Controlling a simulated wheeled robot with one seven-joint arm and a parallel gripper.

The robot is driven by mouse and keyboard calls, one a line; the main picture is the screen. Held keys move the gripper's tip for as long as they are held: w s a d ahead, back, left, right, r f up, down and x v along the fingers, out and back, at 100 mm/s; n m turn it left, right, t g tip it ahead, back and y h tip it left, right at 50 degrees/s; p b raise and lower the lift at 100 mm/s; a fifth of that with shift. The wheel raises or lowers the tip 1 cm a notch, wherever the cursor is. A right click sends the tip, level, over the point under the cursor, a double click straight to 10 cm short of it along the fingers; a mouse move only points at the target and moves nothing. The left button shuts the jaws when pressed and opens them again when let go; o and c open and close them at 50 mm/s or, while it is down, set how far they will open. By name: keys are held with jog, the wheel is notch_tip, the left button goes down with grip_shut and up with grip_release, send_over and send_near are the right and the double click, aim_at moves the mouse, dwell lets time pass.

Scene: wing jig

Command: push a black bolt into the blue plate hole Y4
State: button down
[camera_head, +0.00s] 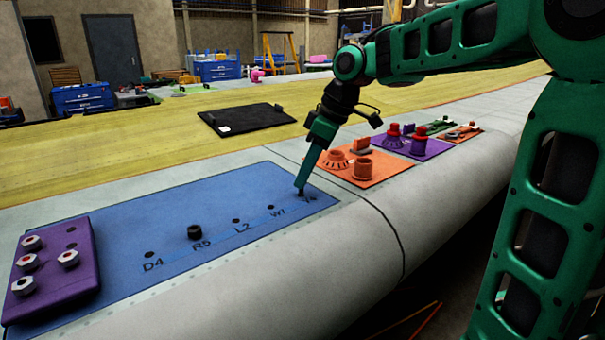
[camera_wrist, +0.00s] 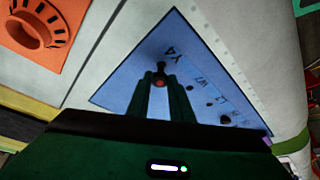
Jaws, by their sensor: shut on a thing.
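The blue plate (camera_head: 150,225) lies on the pale wing surface, with a row of labelled holes. My gripper (camera_head: 301,188) points down at the plate's right end, at the label Y4 (camera_wrist: 173,54). A dark round spot (camera_wrist: 160,65) shows just beyond the tips beside Y4. The fingers partly hide this spot, and I cannot tell how far the bolt is in the hole. Another black bolt (camera_head: 194,232) stands at R5.
A purple block (camera_head: 55,285) with several hex nuts sits on the plate's left end. Orange (camera_head: 378,170) and purple (camera_head: 425,148) mats with knobs lie to the right. A black tray (camera_head: 245,118) lies behind. The plate's middle is mostly clear.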

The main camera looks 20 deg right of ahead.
jog(key=shift+f, duration=0.15)
jog(key=shift+f, duration=1.05)
jog(key=c, duration=1.5)
grip_release()
jog(key=v, duration=1)
jog(key=shift+d+r, duration=0.15)
jog(key=shift+r, duration=0.15)
